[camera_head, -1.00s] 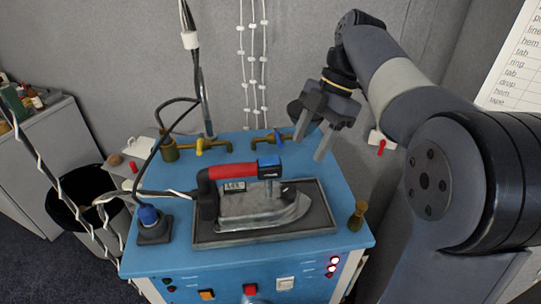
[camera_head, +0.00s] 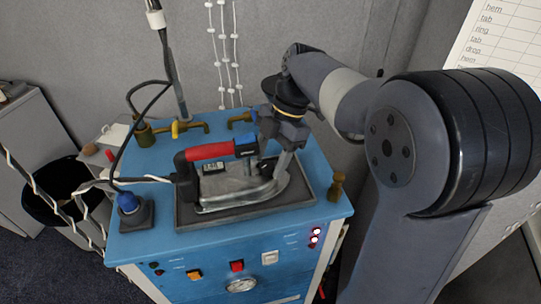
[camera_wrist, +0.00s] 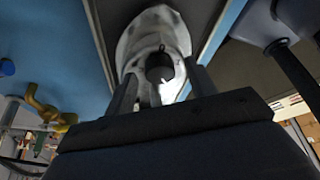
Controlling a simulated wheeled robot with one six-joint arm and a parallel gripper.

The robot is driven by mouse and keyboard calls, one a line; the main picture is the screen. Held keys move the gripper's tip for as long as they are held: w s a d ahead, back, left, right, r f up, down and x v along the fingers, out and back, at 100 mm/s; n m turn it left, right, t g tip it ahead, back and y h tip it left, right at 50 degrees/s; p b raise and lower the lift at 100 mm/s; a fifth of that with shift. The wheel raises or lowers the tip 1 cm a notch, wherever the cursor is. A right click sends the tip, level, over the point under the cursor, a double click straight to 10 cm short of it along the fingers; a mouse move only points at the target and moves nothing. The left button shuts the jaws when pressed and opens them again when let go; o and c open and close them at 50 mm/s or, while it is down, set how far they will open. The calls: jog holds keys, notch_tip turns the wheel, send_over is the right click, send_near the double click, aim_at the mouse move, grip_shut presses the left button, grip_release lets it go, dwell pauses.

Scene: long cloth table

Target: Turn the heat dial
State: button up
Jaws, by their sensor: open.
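The iron (camera_head: 235,190) lies on a dark rest tray (camera_head: 200,220) on top of the blue station, its red handle (camera_head: 210,153) above its grey metal body. In the wrist view, a dark round knob (camera_wrist: 160,68), which looks like the heat dial, sits on the iron's pale body (camera_wrist: 150,30). My gripper (camera_head: 274,172) points down over the right part of the iron, open. In the wrist view its two fingers (camera_wrist: 161,82) stand on either side of the knob. I cannot tell whether they touch it. In the head view my gripper hides the knob.
Brass valves (camera_head: 178,130) line the back edge. A cable (camera_head: 150,179) runs left from the iron. Buttons and a gauge (camera_head: 241,286) are on the front panel.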

jog(key=c, duration=1)
jog(key=shift+m, duration=0.4)
jog(key=m+t+b, duration=0.1)
jog(key=m+b, duration=0.1)
jog(key=shift+s+f+m+y, duration=0.1)
jog(key=shift+s+m+y, duration=0.05)
jog(key=shift+m+y, duration=0.25)
jog(key=m+t+b, duration=0.1)
jog(key=m, duration=0.1)
jog(key=m+t, duration=0.1)
jog(key=m, duration=0.1)
jog(key=shift+s+m+b, duration=0.2)
jog(key=shift+m+b, duration=0.1)
jog(key=shift+b, duration=0.05)
jog(key=m, duration=0.2)
jog(key=m+t+b, duration=0.1)
jog(key=m, duration=0.1)
jog(key=shift+s+t, duration=0.2)
jog(key=shift+t, duration=0.1)
jog(key=shift+s+a+m+t+h, duration=0.1)
jog(key=shift+m+t+h, duration=0.25)
jog(key=shift+m, duration=0.8)
jog(key=shift+m+t+h, duration=0.35)
jog(key=shift+m, duration=0.8)
